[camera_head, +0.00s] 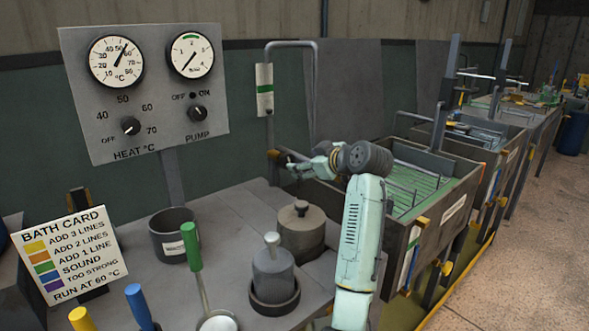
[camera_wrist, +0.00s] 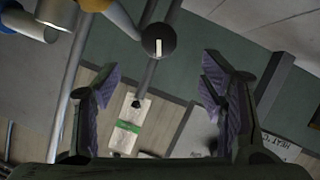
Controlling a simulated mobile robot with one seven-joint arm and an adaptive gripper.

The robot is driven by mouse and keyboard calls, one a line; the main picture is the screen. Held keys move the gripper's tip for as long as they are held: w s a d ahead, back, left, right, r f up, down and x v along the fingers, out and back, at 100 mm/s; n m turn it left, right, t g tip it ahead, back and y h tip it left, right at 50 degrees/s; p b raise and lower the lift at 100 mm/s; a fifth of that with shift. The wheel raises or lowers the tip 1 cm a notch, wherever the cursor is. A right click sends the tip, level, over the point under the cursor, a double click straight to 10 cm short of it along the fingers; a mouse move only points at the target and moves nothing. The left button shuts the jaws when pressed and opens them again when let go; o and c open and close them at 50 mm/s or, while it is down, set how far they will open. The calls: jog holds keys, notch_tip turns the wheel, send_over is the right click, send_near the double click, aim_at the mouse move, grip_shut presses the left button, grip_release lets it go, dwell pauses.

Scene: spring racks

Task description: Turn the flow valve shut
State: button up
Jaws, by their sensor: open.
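The flow valve shows in the wrist view as a round dark knob (camera_wrist: 158,48) with a pale line on it, on a thin grey pipe. The line runs roughly along the pipe. In the head view the valve (camera_head: 273,154) is a small orange and dark fitting low on the pipe, partly hidden by my gripper. My gripper (camera_head: 300,167) is just right of it, pointing left. In the wrist view my gripper (camera_wrist: 158,90) is open and empty, its fingers apart on either side of the picture. The knob is centred between them but beyond the tips, apparently untouched.
A white and green flow gauge (camera_head: 265,88) is on the pipe above the valve. The control panel (camera_head: 75,60) stands left. A lidded grey pot (camera_head: 301,232), a dark pot (camera_head: 173,232) and a green-handled ladle (camera_head: 193,250) occupy the bench. A green-lined tank (camera_head: 420,190) is right.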

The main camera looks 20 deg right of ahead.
aim_at(290, 160)
jog(key=p+x, duration=0.2)
jog(key=x, duration=0.2)
jog(key=p+x, duration=0.1)
jog(key=x, duration=0.4)
jog(key=shift+w+r+p, duration=0.1)
jog(key=shift+r+p, duration=0.1)
jog(key=shift+p, duration=0.2)
jog(key=shift+w+a+f, duration=0.1)
jog(key=shift+w+f, duration=0.2)
jog(key=shift+w, duration=0.25)
jog(key=shift+c, duration=0.5)
jog(key=c, duration=1)
jog(key=shift+r+m+g+y, duration=0.1)
jog(key=shift+m+g+y, duration=0.2)
jog(key=shift+m+y, duration=0.7)
jog(key=shift+m, duration=0.6)
